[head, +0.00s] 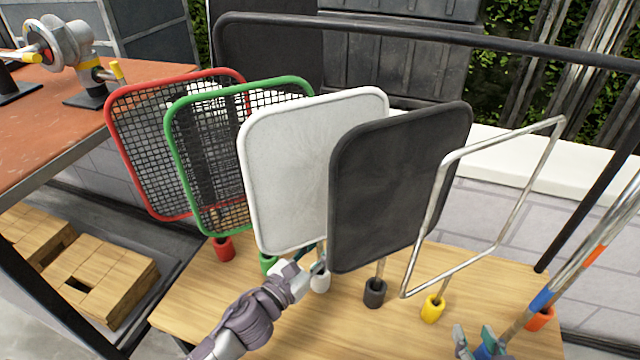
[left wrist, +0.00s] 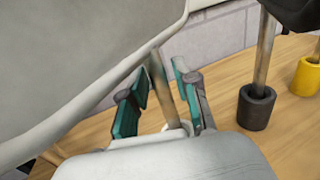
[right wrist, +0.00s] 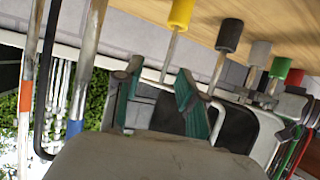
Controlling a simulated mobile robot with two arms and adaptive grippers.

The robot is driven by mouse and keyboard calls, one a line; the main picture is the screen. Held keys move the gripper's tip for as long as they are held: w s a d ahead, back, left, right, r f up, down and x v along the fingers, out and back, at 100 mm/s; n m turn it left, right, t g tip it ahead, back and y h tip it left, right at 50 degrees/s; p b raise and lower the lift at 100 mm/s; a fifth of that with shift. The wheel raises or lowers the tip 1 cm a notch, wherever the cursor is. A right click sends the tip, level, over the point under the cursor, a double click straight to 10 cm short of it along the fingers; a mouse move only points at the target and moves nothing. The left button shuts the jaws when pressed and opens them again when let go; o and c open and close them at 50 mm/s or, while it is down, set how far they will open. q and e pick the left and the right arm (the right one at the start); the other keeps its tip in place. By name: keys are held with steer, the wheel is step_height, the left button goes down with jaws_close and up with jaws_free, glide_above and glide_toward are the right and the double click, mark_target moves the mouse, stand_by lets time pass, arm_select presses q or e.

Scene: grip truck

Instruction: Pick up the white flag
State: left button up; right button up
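The white flag (head: 295,165) is an upright white panel on a thin pole, standing in a white socket (head: 320,281) on the wooden table. In the left wrist view its panel (left wrist: 80,60) fills the upper left and its pole (left wrist: 161,90) stands between my fingers. My left gripper (head: 315,267) is at the pole just below the panel, with a teal finger on either side and visible gaps. The left wrist view shows this gripper (left wrist: 160,103) open around the pole. My right gripper (head: 480,345) is open and empty at the table's front right; it also shows in the right wrist view (right wrist: 157,92).
A black flag (head: 395,185) stands close right of the white one, then an empty wire frame (head: 480,200). Green (head: 205,232) and red (head: 150,214) mesh flags stand left. A pole with blue and orange bands (head: 568,275) rises near my right gripper. A dark rail (head: 430,43) runs behind.

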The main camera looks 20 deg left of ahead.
arm_select(q)
jaws_close()
steer(key=shift+r, duration=0.2)
